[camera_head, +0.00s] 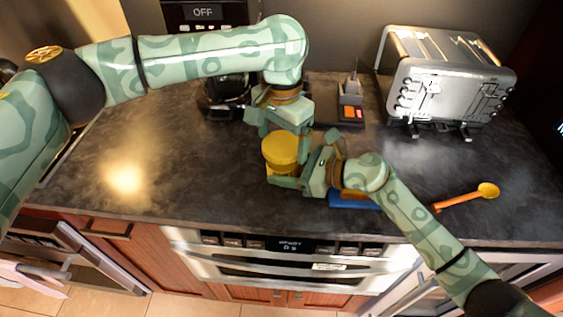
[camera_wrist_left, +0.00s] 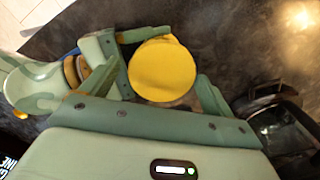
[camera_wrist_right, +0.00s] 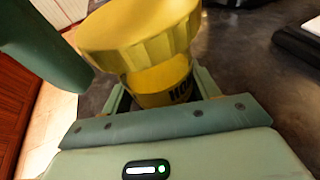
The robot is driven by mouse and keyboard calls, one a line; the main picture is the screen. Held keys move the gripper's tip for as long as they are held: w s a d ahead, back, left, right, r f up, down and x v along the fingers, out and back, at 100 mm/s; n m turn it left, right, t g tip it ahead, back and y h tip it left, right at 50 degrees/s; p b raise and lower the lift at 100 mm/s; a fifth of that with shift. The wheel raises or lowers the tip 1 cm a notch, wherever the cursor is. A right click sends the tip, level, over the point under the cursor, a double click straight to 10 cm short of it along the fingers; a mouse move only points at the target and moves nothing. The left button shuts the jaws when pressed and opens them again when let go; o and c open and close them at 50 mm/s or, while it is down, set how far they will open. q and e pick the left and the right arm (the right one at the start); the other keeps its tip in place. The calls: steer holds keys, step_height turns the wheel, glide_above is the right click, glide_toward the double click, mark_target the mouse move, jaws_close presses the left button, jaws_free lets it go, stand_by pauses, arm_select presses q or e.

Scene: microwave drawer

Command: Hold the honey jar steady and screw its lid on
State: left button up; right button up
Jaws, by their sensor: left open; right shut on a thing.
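The honey jar (camera_wrist_right: 165,85) is yellow with dark lettering and stands on the dark counter. Its yellow ridged lid (camera_head: 282,149) sits on top of the jar, wider than the body. I cannot tell how far it is threaded. My right gripper (camera_head: 290,166) is shut on the jar's body from the right, below the lid. My left gripper (camera_head: 282,134) is open at the lid from the far side. In the left wrist view its fingers stand on either side of the lid (camera_wrist_left: 162,68), with a gap visible at the right finger.
A silver toaster (camera_head: 440,85) stands at the back right, and a small dark device (camera_head: 351,107) behind the grippers. A black appliance (camera_head: 226,92) is behind my left arm. A blue item (camera_head: 352,202) lies under my right wrist; an orange spoon (camera_head: 465,197) lies right. The left counter is clear.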

arm_select(q)
steer(key=shift+r, duration=2.35)
arm_select(e)
steer(key=shift+r, duration=0.1)
steer(key=o, duration=1.5)
steer(key=shift+c, duration=0.2)
steer(key=shift+d, duration=0.1)
steer(key=v, duration=1)
steer(key=shift+s+d, duration=0.2)
steer(key=shift+d, duration=0.15)
steer(key=shift+s+d+r, duration=0.2)
steer(key=shift+d+r, duration=0.1)
steer(key=shift+d, duration=0.15)
arm_select(q)
steer(key=shift+r, duration=0.1)
arm_select(e)
steer(key=shift+r, duration=0.1)
